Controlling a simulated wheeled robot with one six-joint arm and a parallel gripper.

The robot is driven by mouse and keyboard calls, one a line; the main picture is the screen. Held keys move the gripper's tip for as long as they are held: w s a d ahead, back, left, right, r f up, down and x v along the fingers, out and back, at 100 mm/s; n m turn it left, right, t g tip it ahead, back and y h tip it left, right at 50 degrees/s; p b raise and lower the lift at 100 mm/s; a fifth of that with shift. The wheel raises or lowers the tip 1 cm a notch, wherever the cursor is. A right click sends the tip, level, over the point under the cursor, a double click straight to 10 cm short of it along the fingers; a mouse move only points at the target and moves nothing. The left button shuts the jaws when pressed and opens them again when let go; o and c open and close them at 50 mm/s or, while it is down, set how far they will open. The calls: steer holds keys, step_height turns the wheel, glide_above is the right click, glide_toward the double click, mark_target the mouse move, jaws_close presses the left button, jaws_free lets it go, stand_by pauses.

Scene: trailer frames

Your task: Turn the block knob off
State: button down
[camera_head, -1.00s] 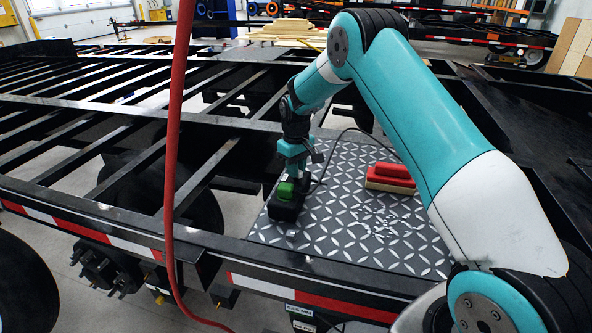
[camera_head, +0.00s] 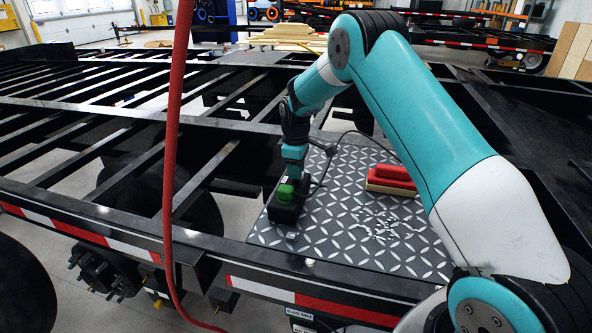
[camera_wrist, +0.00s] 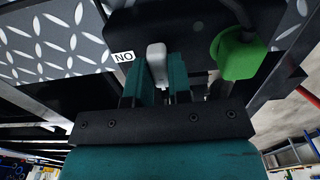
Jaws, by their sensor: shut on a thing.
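A black block (camera_head: 284,213) stands on the diamond-plate panel, with a green part (camera_head: 286,191) on its near side. The green part also shows at the right in the wrist view (camera_wrist: 240,58), with a dark cable running from it. In the wrist view a light grey knob (camera_wrist: 157,60) stands up from the block, beside a white label (camera_wrist: 123,56) whose lettering appears upside down as "NO". My gripper (camera_wrist: 158,78) has its teal fingers on either side of the knob and is shut on it. In the head view my gripper (camera_head: 292,172) is just behind the green part, which hides the knob.
A red-and-tan block (camera_head: 391,180) lies on the diamond-plate panel (camera_head: 350,235), right of the black block. A red hose (camera_head: 171,160) hangs at the left. Black trailer beams surround the panel.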

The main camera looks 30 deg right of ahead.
stand_by(0.3)
steer(key=c, duration=1)
jaws_free()
steer(key=shift+c, duration=0.2)
steer(key=shift+r, duration=0.15)
step_height(320, 180, up, 17)
steer(key=b, duration=0.2)
steer(key=shift+r, duration=0.1)
